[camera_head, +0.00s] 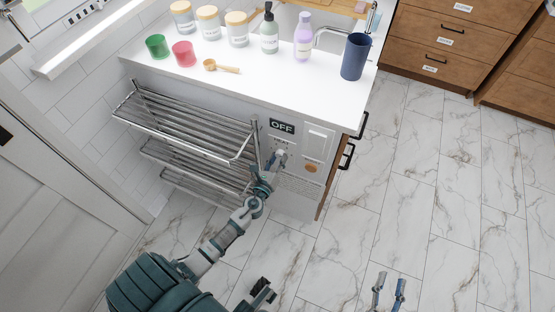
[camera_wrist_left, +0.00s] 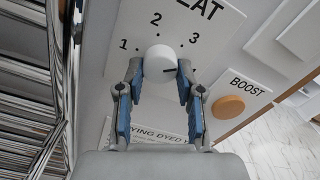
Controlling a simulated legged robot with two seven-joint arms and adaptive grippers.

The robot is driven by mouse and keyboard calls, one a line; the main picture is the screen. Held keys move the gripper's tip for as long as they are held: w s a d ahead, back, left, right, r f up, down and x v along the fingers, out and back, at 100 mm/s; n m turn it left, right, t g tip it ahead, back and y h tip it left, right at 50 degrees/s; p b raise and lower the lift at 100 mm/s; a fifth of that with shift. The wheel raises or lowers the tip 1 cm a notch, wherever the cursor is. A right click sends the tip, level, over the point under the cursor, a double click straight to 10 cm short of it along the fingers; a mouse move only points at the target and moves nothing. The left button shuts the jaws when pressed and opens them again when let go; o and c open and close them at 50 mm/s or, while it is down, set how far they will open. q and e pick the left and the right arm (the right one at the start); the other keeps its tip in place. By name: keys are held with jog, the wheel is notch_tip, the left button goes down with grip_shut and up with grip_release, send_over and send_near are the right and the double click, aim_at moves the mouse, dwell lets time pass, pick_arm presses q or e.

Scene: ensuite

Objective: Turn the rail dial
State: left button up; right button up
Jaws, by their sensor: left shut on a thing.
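The rail dial (camera_wrist_left: 160,62) is a round white knob with a dark pointer line on its right side, pointing right and slightly down, below the 3. The numbers 1, 2 and 3 arc around it on a pale panel (camera_wrist_left: 213,22) whose heading is partly cut off. My left gripper (camera_wrist_left: 158,75) is shut on the dial, one finger at each side. In the head view my left gripper (camera_head: 277,160) reaches the panel below a dark OFF display (camera_head: 282,126) and hides most of the dial. My right gripper (camera_head: 388,292) is open and empty, low over the floor.
The chrome towel rail (camera_head: 190,125) stands close left of my left gripper. An orange BOOST button (camera_wrist_left: 228,106) and a white switch plate (camera_head: 318,138) are to its right. Cups and bottles stand on the white counter (camera_head: 290,85). The marble floor (camera_head: 440,190) at right is clear.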

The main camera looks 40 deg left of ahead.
pick_arm(q)
jog(key=shift+s+f+m+p, duration=0.1)
jog(key=shift+f+m+p, duration=0.15)
jog(key=shift+m, duration=0.65)
jog(key=m+p, duration=0.1)
jog(key=m, duration=0.2)
jog(key=shift+m+p, duration=0.65)
jog(key=shift+m, duration=0.55)
pick_arm(e)
notch_tip(320, 180, down, 7)
jog(key=s+d+g+h, duration=0.1)
jog(key=s+g, duration=0.1)
jog(key=g, duration=0.3)
jog(key=shift+s+d+g+h, duration=0.3)
jog(key=shift+s+g, duration=0.05)
jog(key=shift+g, duration=0.05)
jog(key=shift+f, duration=0.15)
pick_arm(q)
jog(key=o, duration=1.1)
jog(key=shift+a, duration=0.1)
jog(key=shift+o, duration=0.2)
jog(key=shift+r, duration=0.1)
